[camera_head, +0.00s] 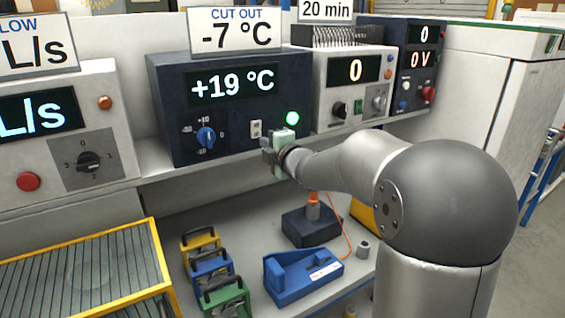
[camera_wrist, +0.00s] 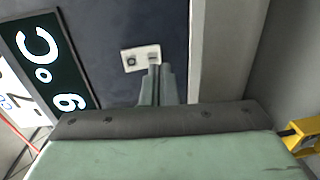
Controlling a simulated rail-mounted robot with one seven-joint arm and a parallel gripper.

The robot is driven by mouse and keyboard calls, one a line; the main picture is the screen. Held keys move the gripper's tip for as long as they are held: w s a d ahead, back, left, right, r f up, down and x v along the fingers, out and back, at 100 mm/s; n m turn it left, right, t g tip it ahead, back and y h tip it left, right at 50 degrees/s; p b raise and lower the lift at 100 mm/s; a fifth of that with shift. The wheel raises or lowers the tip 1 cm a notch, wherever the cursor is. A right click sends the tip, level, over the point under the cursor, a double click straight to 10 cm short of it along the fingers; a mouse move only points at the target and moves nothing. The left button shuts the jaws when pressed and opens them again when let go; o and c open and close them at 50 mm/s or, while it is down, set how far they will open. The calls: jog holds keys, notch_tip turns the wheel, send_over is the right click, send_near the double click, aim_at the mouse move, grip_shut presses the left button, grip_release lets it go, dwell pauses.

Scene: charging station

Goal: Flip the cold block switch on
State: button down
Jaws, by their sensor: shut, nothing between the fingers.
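The cold block (camera_head: 240,105) is a dark blue box on the shelf, its display reading +19 °C. A small white switch plate (camera_head: 256,129) is on its front, between a blue knob (camera_head: 206,137) and a lit green lamp (camera_head: 292,118). My gripper (camera_head: 268,150) is just below and right of the switch in the head view. In the wrist view, its shut, empty fingers (camera_wrist: 160,68) point at the right end of the switch plate (camera_wrist: 138,58) and partly cover it. I cannot tell whether they touch it. The switch position is too small to read.
A sign (camera_head: 234,30) reading CUT OUT -7 °C stands on top of the block. A white unit (camera_head: 345,85) showing 0 stands close on the right. On the lower bench are a blue holder (camera_head: 303,275) and several small coloured crates (camera_head: 212,265).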

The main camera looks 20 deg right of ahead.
jog(key=f+b+v, duration=0.1)
jog(key=f+v, duration=0.1)
jog(key=v, duration=0.8)
jog(key=shift+s+f+b, duration=0.15)
jog(key=shift+s+b, duration=0.15)
jog(key=shift+s, duration=0.15)
jog(key=s+f+m+g+h+p, duration=0.1)
jog(key=s+f+m+g+h, duration=0.55)
jog(key=s+f+m, duration=0.55)
jog(key=s+a+f+m+g+y, duration=0.1)
jog(key=s+a+f+m+g, duration=0.2)
jog(key=s, duration=0.6)
jog(key=s+a+f+m+g+y, duration=0.1)
jog(key=s+a+f+m+g, duration=0.2)
jog(key=s, duration=0.6)
jog(key=f+m+g, duration=0.1)
jog(key=m+g, duration=0.1)
jog(key=g, duration=0.1)
jog(key=shift+f+p, duration=0.25)
jog(key=shift+p, duration=0.05)
